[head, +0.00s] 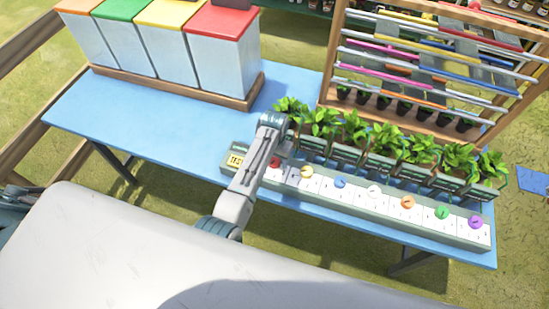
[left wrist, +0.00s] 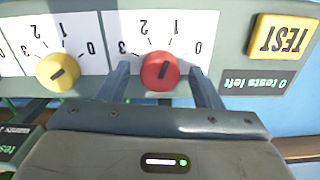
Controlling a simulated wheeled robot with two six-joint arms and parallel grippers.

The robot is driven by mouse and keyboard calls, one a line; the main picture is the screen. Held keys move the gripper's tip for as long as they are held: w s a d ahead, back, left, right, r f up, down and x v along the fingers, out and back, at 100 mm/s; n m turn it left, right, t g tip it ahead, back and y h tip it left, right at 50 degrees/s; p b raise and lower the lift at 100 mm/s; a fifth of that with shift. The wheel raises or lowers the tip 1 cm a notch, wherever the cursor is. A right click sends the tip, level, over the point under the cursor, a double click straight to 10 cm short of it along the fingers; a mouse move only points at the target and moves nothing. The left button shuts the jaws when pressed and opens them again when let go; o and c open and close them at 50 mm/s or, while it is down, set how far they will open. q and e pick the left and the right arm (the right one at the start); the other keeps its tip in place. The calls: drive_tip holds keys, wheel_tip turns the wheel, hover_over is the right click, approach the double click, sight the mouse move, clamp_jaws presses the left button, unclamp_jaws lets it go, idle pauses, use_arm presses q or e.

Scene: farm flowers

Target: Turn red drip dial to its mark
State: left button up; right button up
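The red dial (left wrist: 160,71) sits on a white scale plate marked 0 to 3 in the left wrist view. Its short dark pointer line is near upright, leaning slightly right. In the head view the red dial (head: 275,162) is partly hidden by my left arm, near the left end of the long grey-green panel (head: 385,215). My left gripper (left wrist: 160,78) is open, one finger on each side of the red dial, with a visible gap on both sides. Its fingertips are mostly hidden behind the arm in the head view. My right gripper is in neither view.
A yellow dial (left wrist: 57,71) is beside the red one, with several other coloured dials along the panel. A yellow TEST button (left wrist: 283,37) is at the panel's end, above "0 tests left". Potted plants (head: 350,130) stand close behind the dials. The blue table (head: 140,115) is clear at left.

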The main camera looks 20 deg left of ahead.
use_arm(q)
drive_tip(key=c, duration=0.9)
drive_tip(key=shift+c, duration=0.2)
drive_tip(key=shift+n, duration=0.3)
drive_tip(key=n, duration=0.3)
drive_tip(key=shift+n, duration=0.3)
drive_tip(key=n, duration=0.3)
drive_tip(key=shift+n, duration=0.3)
drive_tip(key=n, duration=0.4)
drive_tip(key=shift+n, duration=2)
